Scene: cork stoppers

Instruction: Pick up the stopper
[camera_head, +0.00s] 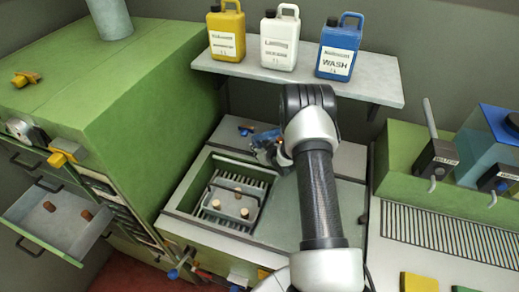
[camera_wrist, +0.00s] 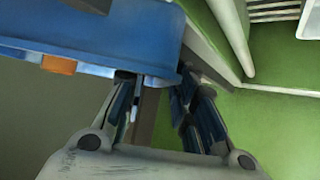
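Two brown cork stoppers lie in the open drawer at the left, one to the left (camera_head: 49,206) and one to the right (camera_head: 86,214). Several paler stoppers, one of them here (camera_head: 238,188), sit on the rack in the sunken basin. My gripper (camera_head: 262,148) is beyond the basin's back right corner, partly hidden by my arm. In the wrist view my gripper (camera_wrist: 155,85) has its blue-padded fingers apart, with no stopper seen between them. A blue fixture (camera_wrist: 80,38) with a small orange-brown part crosses close beyond the fingertips; whether they touch is unclear.
A shelf (camera_head: 378,88) above holds a yellow jug (camera_head: 227,32), a white jug (camera_head: 280,40) and a blue jug (camera_head: 340,48). A green cabinet (camera_head: 130,95) stands at the left. A ridged drainboard (camera_head: 440,235) lies right. The basin's left side looks open from above.

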